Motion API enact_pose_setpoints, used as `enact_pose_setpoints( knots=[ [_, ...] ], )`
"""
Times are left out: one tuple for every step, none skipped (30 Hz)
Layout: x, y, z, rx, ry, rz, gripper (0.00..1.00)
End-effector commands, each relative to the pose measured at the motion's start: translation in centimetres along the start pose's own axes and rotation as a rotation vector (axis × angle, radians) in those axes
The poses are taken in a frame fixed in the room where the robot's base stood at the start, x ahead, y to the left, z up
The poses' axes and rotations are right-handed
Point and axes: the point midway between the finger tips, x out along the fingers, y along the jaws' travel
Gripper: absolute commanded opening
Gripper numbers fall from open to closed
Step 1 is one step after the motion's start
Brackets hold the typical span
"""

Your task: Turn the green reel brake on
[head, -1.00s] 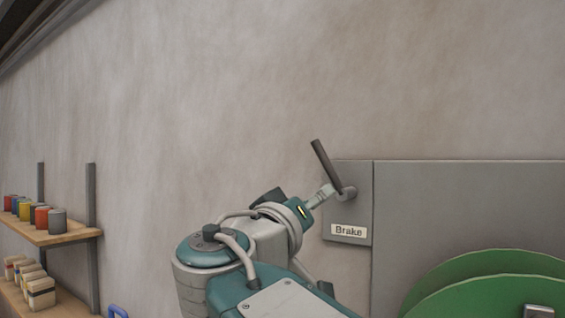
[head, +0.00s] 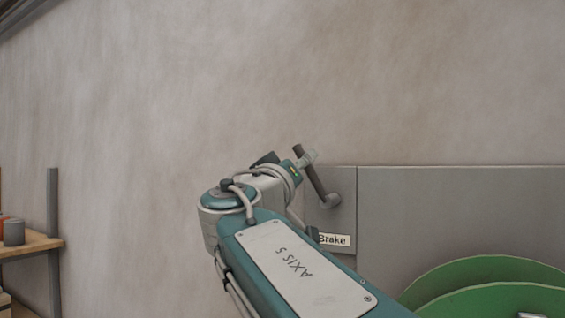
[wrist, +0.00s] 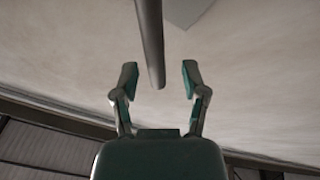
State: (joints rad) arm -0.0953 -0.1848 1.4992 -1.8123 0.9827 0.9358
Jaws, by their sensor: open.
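The brake lever (head: 317,182) is a dark grey bar on a pivot on a grey panel, tilted up and to the left. A white "Brake" label (head: 334,240), partly covered by my arm, sits below the pivot. My gripper (head: 307,158) is at the lever's upper end in the head view. In the wrist view my gripper (wrist: 159,70) is open, with the lever's free end (wrist: 150,40) between its two fingers. A gap shows on each side, and no contact is visible. The green reel (head: 480,272) stands at the lower right.
The grey panel (head: 450,215) fills the right side against a plain wall (head: 140,110). A wooden shelf (head: 30,243) with small containers is at the far left. My arm hides part of the panel's lower left. The space above the lever is clear.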

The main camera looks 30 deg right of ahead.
Motion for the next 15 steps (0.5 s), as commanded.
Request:
enact_pose_setpoints(
  knots=[
    [0.57,0.02,0.07,-0.001,-0.002,0.002,0.57],
    [0.80,0.05,0.05,0.000,-0.001,0.001,0.57],
    [1.04,0.07,0.06,0.000,-0.001,0.001,0.57],
    [1.18,0.08,0.08,0.000,-0.001,0.001,0.57],
    [1.28,0.07,0.10,0.000,-0.001,0.001,0.57],
    [1.34,0.06,0.09,0.000,-0.001,0.000,0.57],
    [1.35,0.04,0.08,0.000,-0.001,0.000,0.57],
    [1.33,0.02,0.06,0.000,0.000,0.000,0.57],
    [1.30,0.01,0.04,0.000,0.000,0.000,0.57],
    [1.29,0.01,0.04,0.000,0.000,-0.001,0.57],
    [1.28,0.01,0.04,0.000,0.000,-0.001,0.57],
    [1.27,0.01,0.04,0.000,0.000,-0.001,0.57],
    [1.27,0.01,0.03,0.000,0.000,-0.001,0.48],
    [1.27,0.01,0.03,0.000,0.000,-0.001,0.35],
    [1.26,0.02,0.03,0.000,0.000,0.000,0.17]
  ],
)
